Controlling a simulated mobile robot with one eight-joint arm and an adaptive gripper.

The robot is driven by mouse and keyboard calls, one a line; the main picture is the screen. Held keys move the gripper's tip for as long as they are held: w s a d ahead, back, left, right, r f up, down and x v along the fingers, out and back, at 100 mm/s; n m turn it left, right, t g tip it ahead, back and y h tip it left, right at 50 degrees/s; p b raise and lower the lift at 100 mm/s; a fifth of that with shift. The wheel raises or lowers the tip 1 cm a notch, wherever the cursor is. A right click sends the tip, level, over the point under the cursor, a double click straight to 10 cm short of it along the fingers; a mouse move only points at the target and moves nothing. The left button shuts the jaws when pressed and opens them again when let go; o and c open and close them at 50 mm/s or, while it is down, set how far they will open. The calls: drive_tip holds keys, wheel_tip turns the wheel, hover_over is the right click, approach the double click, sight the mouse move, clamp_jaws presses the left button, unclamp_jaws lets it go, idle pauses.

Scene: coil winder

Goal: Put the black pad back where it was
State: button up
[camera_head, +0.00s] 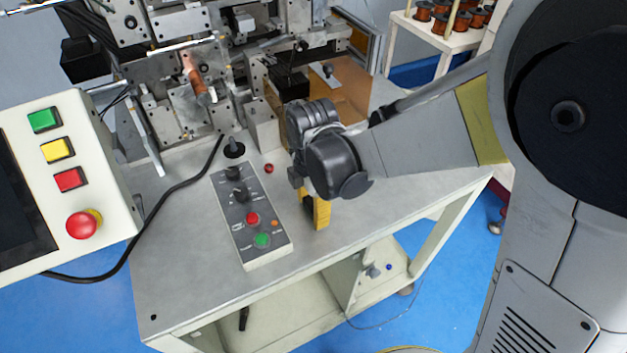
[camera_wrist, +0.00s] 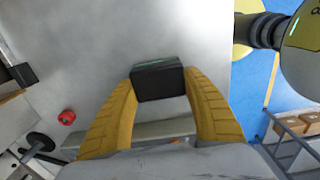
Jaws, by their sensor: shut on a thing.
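The black pad (camera_wrist: 158,83) is a small dark block with a thin greenish edge, seen in the wrist view. My gripper (camera_wrist: 160,79) has its two yellow fingers on either side of the pad, closed on it near the fingertips. In the head view my gripper (camera_head: 319,212) points down over the front right part of the grey table (camera_head: 385,205). The pad is mostly hidden behind the finger there. I cannot tell how high the pad is above the tabletop.
A control box (camera_head: 250,215) with knobs and buttons stands left of my gripper. A small red knob (camera_head: 268,168) sits on the table behind it. The coil winder (camera_head: 200,85) fills the back. A button panel (camera_head: 62,175) is at far left. Bare tabletop lies to the right.

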drive_tip(key=shift+f, duration=0.4)
drive_tip(key=o, duration=1.2)
wheel_tip(320, 180, up, 12)
drive_tip(key=p, duration=0.4)
drive_tip(key=shift+r, duration=0.15)
drive_tip(key=s+d+r+m+t, duration=0.3)
drive_tip(key=d+m, duration=0.7)
drive_tip(key=m, duration=0.1)
drive_tip(key=s+d+r+m+t, duration=0.4)
drive_tip(key=d+m, duration=0.6)
drive_tip(key=m, duration=0.2)
drive_tip(key=shift+s+r+m, duration=0.15)
drive_tip(key=shift+s+m, duration=0.05)
drive_tip(key=shift+m, duration=0.1)
